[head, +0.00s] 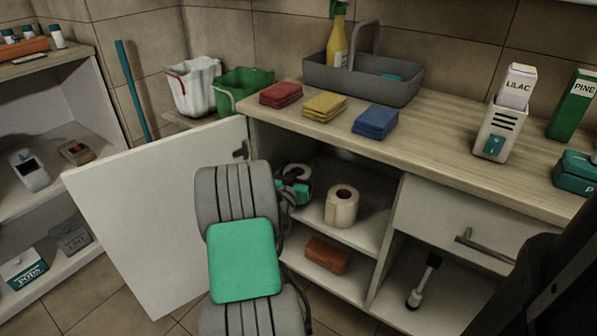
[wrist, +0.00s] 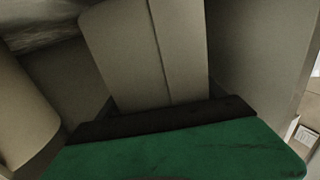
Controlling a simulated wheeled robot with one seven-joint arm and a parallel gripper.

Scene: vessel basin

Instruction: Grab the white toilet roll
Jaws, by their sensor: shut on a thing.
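My gripper (head: 296,190) reaches into the open cabinet, at the left of its upper shelf (head: 370,238). It is shut on a white toilet roll (head: 298,171), whose top end shows just behind the green fingers; my arm and gripper hide most of the rest. In the wrist view the held roll (wrist: 145,55) appears as a pale upright surface against the dark pad of a green finger (wrist: 180,150). A second, cream toilet roll (head: 342,207) stands upright on the same shelf to the right, apart from my gripper.
The open cabinet door (head: 150,210) stands left of my arm. A brown brick-like item (head: 327,255) lies on the shelf below. A drawer (head: 450,220) is at the right.

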